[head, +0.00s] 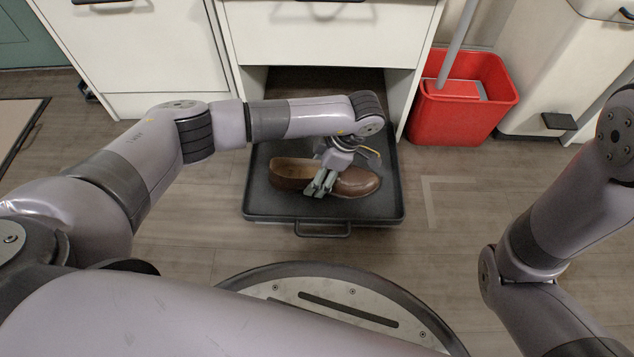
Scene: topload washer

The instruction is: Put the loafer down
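A brown leather loafer (358,182) lies lengthwise, toe to the right, at a dark tray (384,208) with a front handle. I cannot tell whether its sole rests on the tray or hangs just above it. My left gripper (320,186) reaches down over the middle of the loafer, its fingers against or over the shoe's near side. The fingers look close together, but their hold on the shoe is not clear. The gripper hides part of the shoe's opening. My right arm is at the right edge; its gripper is out of view.
The tray sticks out from an open space below a white drawer (330,35). A red bucket (460,105) with a mop stands right of it. A white cabinet (140,50) is at left, a mat (15,130) at far left. Wooden floor (470,190) is clear around the tray.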

